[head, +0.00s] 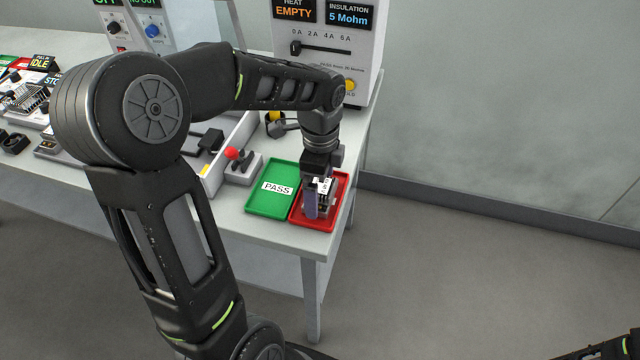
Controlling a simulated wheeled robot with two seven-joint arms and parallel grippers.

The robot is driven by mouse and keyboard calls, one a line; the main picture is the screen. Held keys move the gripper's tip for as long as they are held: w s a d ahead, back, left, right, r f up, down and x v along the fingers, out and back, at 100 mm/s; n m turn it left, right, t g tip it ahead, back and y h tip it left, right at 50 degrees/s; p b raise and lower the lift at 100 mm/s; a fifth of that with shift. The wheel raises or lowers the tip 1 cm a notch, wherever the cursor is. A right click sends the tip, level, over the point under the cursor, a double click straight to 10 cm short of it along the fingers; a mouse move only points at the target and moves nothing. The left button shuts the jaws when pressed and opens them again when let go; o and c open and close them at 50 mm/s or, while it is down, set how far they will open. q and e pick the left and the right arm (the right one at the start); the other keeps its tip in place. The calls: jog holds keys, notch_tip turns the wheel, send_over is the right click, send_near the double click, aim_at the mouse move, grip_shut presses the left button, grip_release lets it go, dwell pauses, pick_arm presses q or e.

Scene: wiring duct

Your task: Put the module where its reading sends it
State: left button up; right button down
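The module (328,203), a small grey block with a white label, is at the red tray (342,212) at the table's right front corner. My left gripper (318,208) points down over this tray, a bluish finger right beside the module. The other finger is hidden, so I cannot tell whether it grips the module or whether the module rests on the tray floor. The green tray (262,205), marked PASS, is empty to its left. The tester (350,60) shows "INSULATION 5 Mohm" and "EMPTY" on its displays (349,14). My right gripper is out of view.
A red-knobbed lever (233,155) stands left of the green tray. A white-walled bin (235,135) and several devices (25,95) lie farther left, partly behind my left arm. The table edge (320,243) is just in front of the trays, with open floor beyond.

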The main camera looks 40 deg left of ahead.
aim_at(320, 185)
pick_arm(q)
notch_tip(320, 185, up, 12)
jog(key=shift+r, duration=0.2)
dwell(0.5)
dwell(0.8)
